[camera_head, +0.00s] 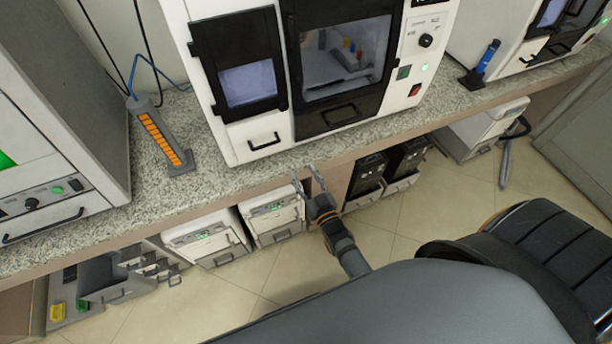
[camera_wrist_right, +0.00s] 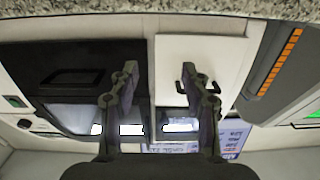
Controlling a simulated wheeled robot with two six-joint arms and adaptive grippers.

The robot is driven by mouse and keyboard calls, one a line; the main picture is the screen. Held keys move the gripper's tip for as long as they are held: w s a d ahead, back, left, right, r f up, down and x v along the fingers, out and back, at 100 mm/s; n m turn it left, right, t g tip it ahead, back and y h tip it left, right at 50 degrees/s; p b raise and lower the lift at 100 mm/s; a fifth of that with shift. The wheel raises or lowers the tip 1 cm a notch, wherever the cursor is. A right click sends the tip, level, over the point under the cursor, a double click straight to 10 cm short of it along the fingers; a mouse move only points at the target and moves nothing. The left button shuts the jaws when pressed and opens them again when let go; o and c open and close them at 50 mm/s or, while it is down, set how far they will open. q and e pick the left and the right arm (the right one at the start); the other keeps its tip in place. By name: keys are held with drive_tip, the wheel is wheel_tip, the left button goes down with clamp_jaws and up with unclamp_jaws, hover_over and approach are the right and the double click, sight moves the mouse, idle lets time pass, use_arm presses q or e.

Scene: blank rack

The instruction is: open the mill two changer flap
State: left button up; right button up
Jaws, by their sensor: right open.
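A white mill (camera_head: 236,148) stands on the counter in the middle of the head view. Its lower left front has a plain white panel with a black bar handle (camera_head: 264,141), below a small dark screen (camera_head: 248,84); this panel looks like the changer flap and appears closed. My right gripper (camera_head: 307,181) is open and empty, in front of the counter edge and below that handle, apart from it. In the upside-down right wrist view, the white panel (camera_wrist_right: 215,58) and its handle (camera_wrist_right: 183,82) lie beyond my open fingers (camera_wrist_right: 160,75). My left gripper is not in view.
The mill's black-framed door (camera_head: 345,58) is right of the panel. An orange-and-grey holder (camera_head: 160,138) stands left of it on the granite counter (camera_head: 205,195). Drawer units (camera_head: 272,212) sit below. Other machines stand at left (camera_head: 60,110) and upper right (camera_head: 500,40).

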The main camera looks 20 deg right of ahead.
drive_tip(key=shift+f, duration=0.25)
idle(0.3)
